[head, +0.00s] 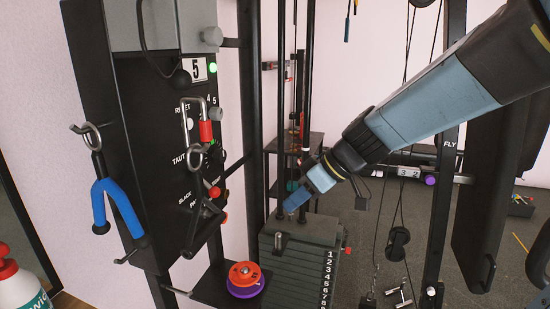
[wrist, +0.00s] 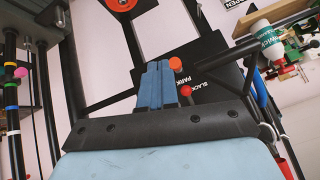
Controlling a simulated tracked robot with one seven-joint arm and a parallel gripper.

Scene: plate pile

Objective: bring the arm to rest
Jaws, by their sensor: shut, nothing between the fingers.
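My arm reaches in from the upper right in the head view. My gripper (head: 292,208) is shut and empty, pointing down and left just above the numbered weight stack (head: 300,262). Whether its tips touch anything is hard to tell. In the wrist view its blue fingers (wrist: 157,82) are together with nothing between them. An orange plate (head: 244,273) lies on a purple plate (head: 243,291) on a small black shelf (head: 210,287), to the left of and lower than my gripper. An orange disc (wrist: 122,4) shows at the top edge of the wrist view.
A black panel (head: 165,160) with knobs, a hanging blue handle (head: 118,205) and a red-and-metal clip stands at left. Black upright posts (head: 250,120) and cables surround my gripper. A white bottle (head: 22,285) is at the lower left.

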